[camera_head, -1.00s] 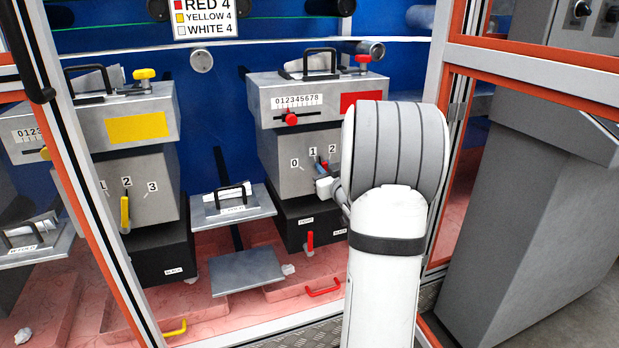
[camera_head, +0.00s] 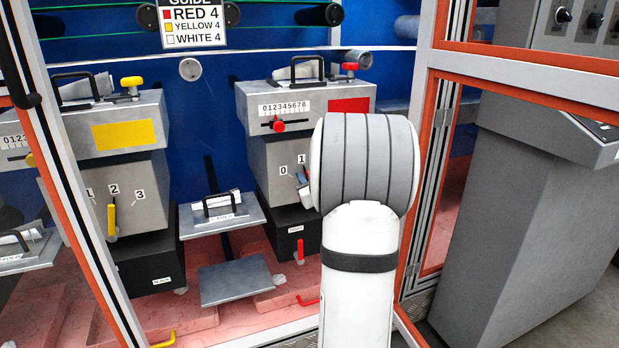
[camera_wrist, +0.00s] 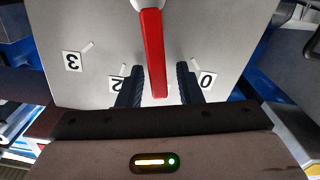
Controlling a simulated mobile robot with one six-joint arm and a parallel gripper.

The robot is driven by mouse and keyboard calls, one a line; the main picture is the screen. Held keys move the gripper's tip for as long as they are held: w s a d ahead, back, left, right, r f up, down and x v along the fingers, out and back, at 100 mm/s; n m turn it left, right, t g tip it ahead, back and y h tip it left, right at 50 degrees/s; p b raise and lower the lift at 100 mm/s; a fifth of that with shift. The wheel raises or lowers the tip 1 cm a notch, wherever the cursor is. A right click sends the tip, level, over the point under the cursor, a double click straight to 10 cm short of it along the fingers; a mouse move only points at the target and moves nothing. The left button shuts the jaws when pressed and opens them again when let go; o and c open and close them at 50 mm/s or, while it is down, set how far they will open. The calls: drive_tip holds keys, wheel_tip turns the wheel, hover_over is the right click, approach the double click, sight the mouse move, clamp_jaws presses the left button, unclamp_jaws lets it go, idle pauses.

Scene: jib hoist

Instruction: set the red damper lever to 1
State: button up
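The red damper lever (camera_wrist: 152,55) is in the middle of the wrist view, on a grey panel with number labels. It points between the 2 label (camera_wrist: 118,85) and the 0 label (camera_wrist: 207,80); the 1 label is hidden there. My gripper (camera_wrist: 160,88) has its two black fingers on either side of the lever. A gap shows on the right; the left finger is very close to it, contact unclear. In the head view my arm covers most of the lever, and the 1 label (camera_head: 301,159) shows just above my gripper (camera_head: 304,187).
The red unit carries a red slider knob (camera_head: 278,125) above and another red handle (camera_head: 300,249) below. A yellow unit (camera_head: 110,190) stands to the left. An orange-edged frame post (camera_head: 425,150) and a grey cabinet (camera_head: 530,200) are close on the right.

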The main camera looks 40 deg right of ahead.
drive_tip(key=shift+o, duration=0.3)
drive_tip(key=shift+s, duration=0.1)
drive_tip(key=p+v, duration=0.1)
drive_tip(key=v, duration=0.6)
drive_tip(key=shift+s+p, duration=0.35)
drive_tip(key=shift+p, duration=0.05)
drive_tip(key=shift+a, duration=0.1)
